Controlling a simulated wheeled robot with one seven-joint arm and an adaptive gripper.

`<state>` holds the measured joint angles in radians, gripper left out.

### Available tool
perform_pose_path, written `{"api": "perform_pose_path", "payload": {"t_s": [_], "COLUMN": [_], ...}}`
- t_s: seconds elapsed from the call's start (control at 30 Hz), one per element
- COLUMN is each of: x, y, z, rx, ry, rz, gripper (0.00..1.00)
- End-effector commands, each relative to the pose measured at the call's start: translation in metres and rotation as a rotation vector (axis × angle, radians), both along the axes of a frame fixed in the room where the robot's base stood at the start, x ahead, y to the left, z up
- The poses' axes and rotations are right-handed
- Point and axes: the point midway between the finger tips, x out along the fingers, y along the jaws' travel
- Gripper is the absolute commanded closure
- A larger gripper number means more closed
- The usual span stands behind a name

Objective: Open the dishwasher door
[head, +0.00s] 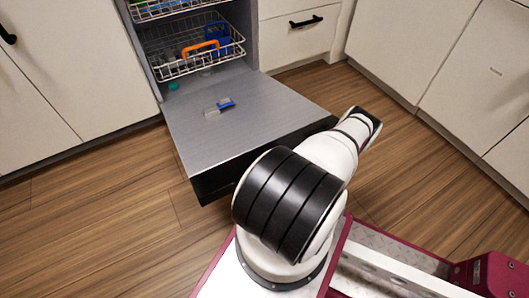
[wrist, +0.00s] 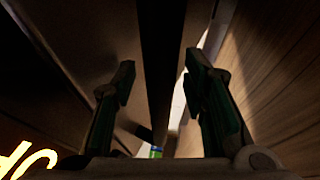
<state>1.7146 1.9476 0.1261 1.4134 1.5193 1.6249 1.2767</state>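The dishwasher door (head: 262,118) is folded far down in the head view, its grey inner face up and roughly level above the floor. Its dark front edge faces my base. My arm crosses close by the door's right front corner, and my gripper is hidden in the head view. In the wrist view my gripper (wrist: 158,78) has its two dark fingers spread apart. A dark band, which may be the door's edge, runs between and beyond them. The picture is dim, and I cannot tell whether a finger touches the door.
The lower rack (head: 197,57) sits inside the dishwasher with an orange-handled item and a blue item. A small blue item (head: 225,104) lies on the door. White cabinets (head: 75,55) flank it. Wooden floor (head: 95,215) is clear at left. Glowing yellow marks (wrist: 30,160) show in the wrist view.

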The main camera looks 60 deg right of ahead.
Motion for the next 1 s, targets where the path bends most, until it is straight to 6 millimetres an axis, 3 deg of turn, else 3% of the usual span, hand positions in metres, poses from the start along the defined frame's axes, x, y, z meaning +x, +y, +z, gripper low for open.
{"api": "perform_pose_path", "payload": {"t_s": [0.17, 0.6, 1.0], "x": [0.000, 0.000, 0.000], "y": [-0.001, -0.001, 0.000], "z": [0.014, 0.088, 0.101], "rx": [0.000, -0.001, 0.000], "ry": [-0.001, -0.005, -0.005], "rz": [0.000, 0.000, 0.001], "gripper": [0.60, 0.60, 0.60]}}
